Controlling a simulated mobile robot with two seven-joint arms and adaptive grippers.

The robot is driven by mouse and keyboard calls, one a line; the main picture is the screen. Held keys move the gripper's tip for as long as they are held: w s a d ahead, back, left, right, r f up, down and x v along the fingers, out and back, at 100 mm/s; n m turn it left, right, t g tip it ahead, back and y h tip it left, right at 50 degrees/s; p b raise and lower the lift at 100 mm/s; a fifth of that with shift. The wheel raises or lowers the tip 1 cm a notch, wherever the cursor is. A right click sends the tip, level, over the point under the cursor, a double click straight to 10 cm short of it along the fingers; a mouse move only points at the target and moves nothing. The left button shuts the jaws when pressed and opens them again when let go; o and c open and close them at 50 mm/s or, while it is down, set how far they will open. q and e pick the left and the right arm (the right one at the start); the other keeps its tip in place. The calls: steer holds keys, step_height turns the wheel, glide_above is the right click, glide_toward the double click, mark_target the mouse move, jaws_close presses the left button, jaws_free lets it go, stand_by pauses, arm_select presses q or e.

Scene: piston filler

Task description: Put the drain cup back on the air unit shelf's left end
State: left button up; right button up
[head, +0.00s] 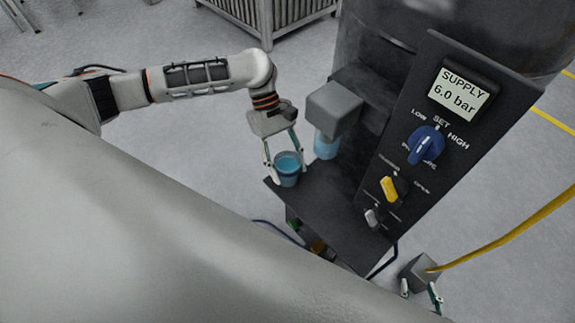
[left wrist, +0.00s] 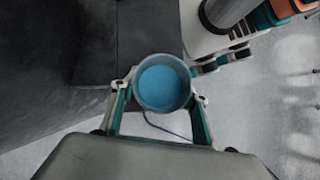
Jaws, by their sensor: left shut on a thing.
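The drain cup (head: 288,170) is a small round cup, blue inside. My left gripper (head: 287,178) is shut on it, one finger on each side. The cup appears upright at the left end of the dark air unit shelf (head: 335,215); I cannot tell whether its base touches the shelf. In the left wrist view the cup (left wrist: 162,84) sits between the fingertips, with dark surfaces to its left and floor to its right.
The panel (head: 420,140) with a display and knobs rises on the right. A yellow hose (head: 510,235) runs to the grey box (head: 419,270). Thin cables hang below the shelf.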

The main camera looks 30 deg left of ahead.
arm_select(q)
steer(key=o, duration=1.3)
steer(key=v, duration=1.2)
steer(key=shift+s+r, duration=0.1)
steer(key=shift+r, duration=0.05)
